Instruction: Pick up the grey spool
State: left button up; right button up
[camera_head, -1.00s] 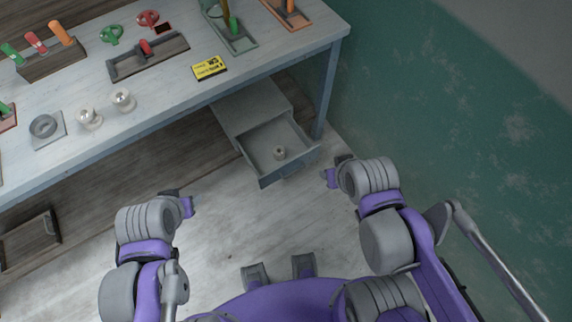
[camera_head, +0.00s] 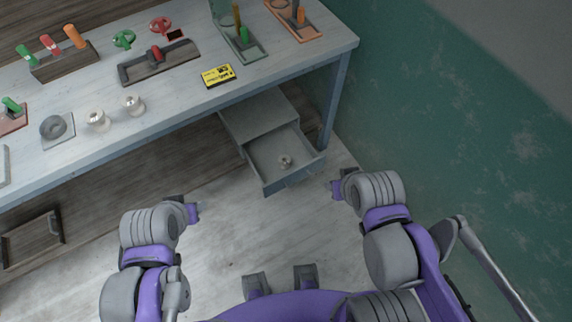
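A small grey spool (camera_head: 285,161) stands inside the open drawer (camera_head: 262,148) under the bench. Two paler spools, one left (camera_head: 97,121) and one right (camera_head: 133,105), stand on the bench top near its front edge. My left gripper (camera_head: 193,212) is over the floor, left of the drawer and apart from it. My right gripper (camera_head: 337,190) is just right of the drawer's front, apart from the spool. Both grippers look empty. The gap between the fingers is too small to make out on either one.
The bench (camera_head: 180,95) holds a yellow box (camera_head: 218,76), a grey ring (camera_head: 53,126) on a plate, and several tools in holders. A bench leg (camera_head: 335,100) stands beside the drawer. The green wall (camera_head: 470,130) is close on the right. The floor (camera_head: 240,230) before the drawer is clear.

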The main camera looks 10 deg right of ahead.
aim_at(284, 160)
jog(key=i+j+z, duration=0.1)
jog(key=j+z, duration=0.2)
jog(key=j, duration=0.35)
jog(key=i+j+z, duration=0.1)
jog(key=j+z, duration=0.2)
jog(key=j, duration=0.4)
